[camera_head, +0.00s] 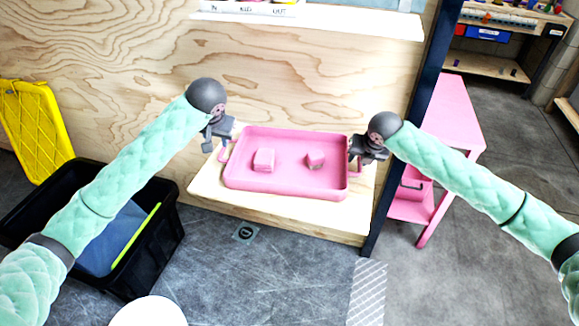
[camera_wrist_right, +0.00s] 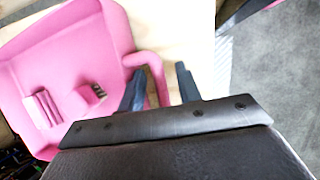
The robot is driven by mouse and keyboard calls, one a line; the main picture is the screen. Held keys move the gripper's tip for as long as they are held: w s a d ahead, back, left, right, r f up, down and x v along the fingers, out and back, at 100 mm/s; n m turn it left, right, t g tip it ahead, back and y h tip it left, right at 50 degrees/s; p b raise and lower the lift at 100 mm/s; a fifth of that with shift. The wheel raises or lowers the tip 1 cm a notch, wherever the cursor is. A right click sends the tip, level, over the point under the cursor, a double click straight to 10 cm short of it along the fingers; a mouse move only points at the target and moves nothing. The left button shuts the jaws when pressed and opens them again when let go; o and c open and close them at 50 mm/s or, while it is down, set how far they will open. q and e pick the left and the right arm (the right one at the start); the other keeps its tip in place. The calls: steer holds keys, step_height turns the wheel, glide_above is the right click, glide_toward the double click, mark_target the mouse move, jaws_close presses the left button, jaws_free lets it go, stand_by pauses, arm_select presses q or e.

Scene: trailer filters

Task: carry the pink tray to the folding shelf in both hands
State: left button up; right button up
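The pink tray (camera_head: 290,188) lies flat over a pale wooden shelf (camera_head: 212,187) that juts from the plywood wall. Two small pink blocks (camera_head: 264,160) (camera_head: 316,160) lie in the tray. My left gripper (camera_head: 222,143) is at the tray's left handle, its fingers apart. My right gripper (camera_head: 360,158) is at the right handle. In the right wrist view its fingers (camera_wrist_right: 160,88) stand apart on either side of the pink handle (camera_wrist_right: 150,65), with a gap to one finger. Whether the left fingers touch their handle is hard to see.
A black crate (camera_head: 160,240) stands on the floor at left, with a yellow crate (camera_head: 35,130) behind it. A dark post (camera_head: 408,150) and a pink table (camera_head: 452,110) are right of the shelf. A white round top (camera_head: 148,312) is at the bottom edge.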

steer(key=v, duration=1.1)
steer(key=shift+r, duration=0.35)
arm_select(q)
steer(key=shift+r, duration=0.1)
arm_select(e)
steer(key=shift+r, duration=0.1)
